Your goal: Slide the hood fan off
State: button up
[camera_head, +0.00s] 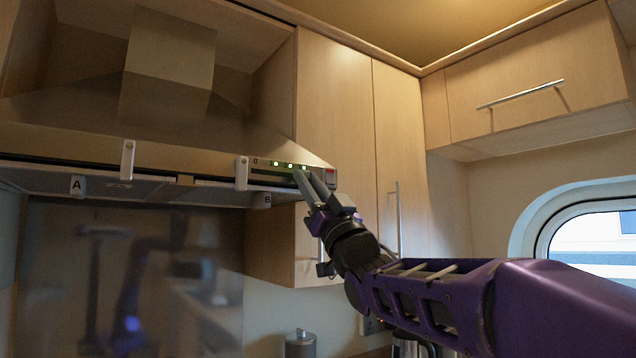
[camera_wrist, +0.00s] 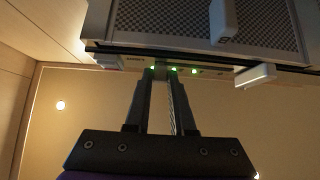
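The range hood (camera_head: 60,138) is a metal canopy at the left of the head view. Its front-right edge carries a control strip (camera_head: 272,173) with a row of green lights and a dark slot under them. The lights (camera_wrist: 194,71) also show in the wrist view. My gripper (camera_head: 304,178) reaches up to the right part of this strip. In the wrist view my gripper (camera_wrist: 161,76) has two parallel fingers with a narrow gap, their tips at the lights. No slider knob is visible between them; the tips hide part of the strip. I cannot tell whether they touch it.
Pale handles (camera_head: 128,160) (camera_head: 241,173) stick out from the hood's front edge. Labels A (camera_head: 77,185) and B (camera_head: 266,200) sit below. A tall cabinet (camera_head: 335,110) adjoins on the right, with a vertical bar handle (camera_head: 397,220). An oval porthole (camera_head: 590,230) is farther right.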

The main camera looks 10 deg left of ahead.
grip_shut()
dwell(1.0)
